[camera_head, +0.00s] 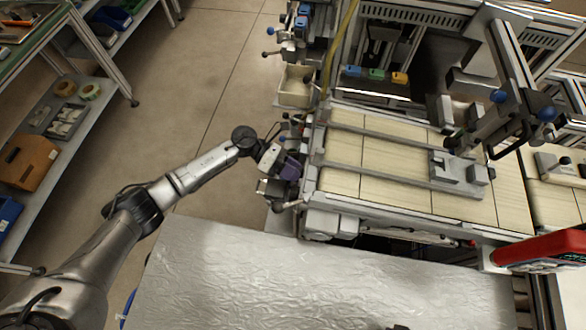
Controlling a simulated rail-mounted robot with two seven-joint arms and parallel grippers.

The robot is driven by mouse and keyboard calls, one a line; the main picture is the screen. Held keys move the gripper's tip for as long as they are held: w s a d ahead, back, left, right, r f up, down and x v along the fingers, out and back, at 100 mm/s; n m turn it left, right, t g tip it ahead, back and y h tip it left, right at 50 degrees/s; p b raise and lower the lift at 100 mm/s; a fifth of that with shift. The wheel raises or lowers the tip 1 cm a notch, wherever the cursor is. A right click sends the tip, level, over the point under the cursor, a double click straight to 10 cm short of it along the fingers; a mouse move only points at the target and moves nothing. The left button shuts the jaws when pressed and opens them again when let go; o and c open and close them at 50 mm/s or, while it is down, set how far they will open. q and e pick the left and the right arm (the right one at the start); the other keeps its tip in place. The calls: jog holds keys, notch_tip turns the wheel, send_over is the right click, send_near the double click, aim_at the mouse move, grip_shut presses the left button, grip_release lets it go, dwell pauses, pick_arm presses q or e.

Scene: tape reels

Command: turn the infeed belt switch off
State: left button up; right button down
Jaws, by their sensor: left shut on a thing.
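My left arm reaches in from the left, and its gripper (284,172) is at the left side of the belt machine (395,160). The gripper is shut on a small dark purple piece (290,168) beside the machine's frame. The fingertips are small and partly hidden, so I cannot tell whether this piece is the infeed belt switch. No switch label or on/off position can be read. The belt bed is pale with several cross seams and metal rails along it. My right gripper is not in view.
A silvery, crinkled table top (230,270) lies in front of the machine. A cream bin (295,87) and small clamps stand just beyond my left gripper. A red-edged device (540,250) is at the right. A shelf rack (60,125) stands at the left, with open floor between.

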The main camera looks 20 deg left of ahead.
pick_arm(q)
jog(key=o, duration=0.6)
jog(key=shift+o, duration=0.2)
jog(key=b+v, duration=0.1)
jog(key=v, duration=1.2)
jog(key=shift+a+r, duration=0.2)
jog(key=shift+a, duration=0.15)
